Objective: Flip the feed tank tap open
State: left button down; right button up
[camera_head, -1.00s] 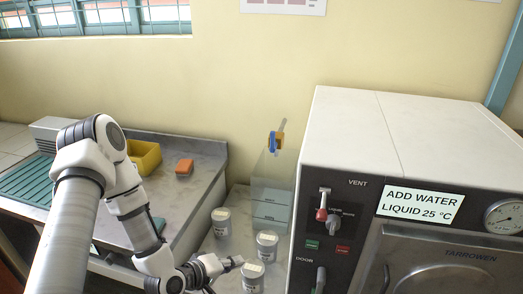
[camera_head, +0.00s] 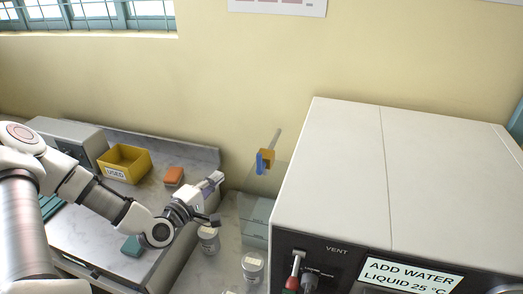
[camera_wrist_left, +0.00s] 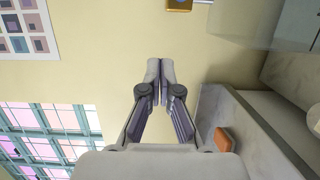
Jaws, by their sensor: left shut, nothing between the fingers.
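The feed tank (camera_head: 254,212) is a clear box with liquid, standing between the wall and the incubator in the head view. Its tap shows as a blue and orange piece (camera_head: 265,160) at the top, with a grey bar rising up and to the right. My left gripper (camera_head: 217,180) is shut and empty, left of the tap and apart from it. In the left wrist view the fingertips (camera_wrist_left: 160,66) are together, and an orange part (camera_wrist_left: 179,5), probably of the tap, is cut by the top edge. My right gripper is not in view.
The large white incubator (camera_head: 350,150) stands at the right with a vent lever (camera_head: 294,270) on its front. Small labelled jars (camera_head: 208,240) stand on the bench below my left gripper. A yellow bin (camera_head: 124,163) and an orange block (camera_head: 174,176) lie at the left.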

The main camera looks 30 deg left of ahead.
aim_at(261, 161)
pick_arm(q)
jog(key=w+d+p, duration=0.1)
jog(key=w+d, duration=0.3)
jog(key=w, duration=0.5)
jog(key=shift+w+r, duration=0.25)
jog(key=shift+r, duration=0.15)
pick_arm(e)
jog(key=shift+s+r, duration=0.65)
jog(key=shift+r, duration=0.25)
pick_arm(q)
jog(key=shift+w+f, duration=0.1)
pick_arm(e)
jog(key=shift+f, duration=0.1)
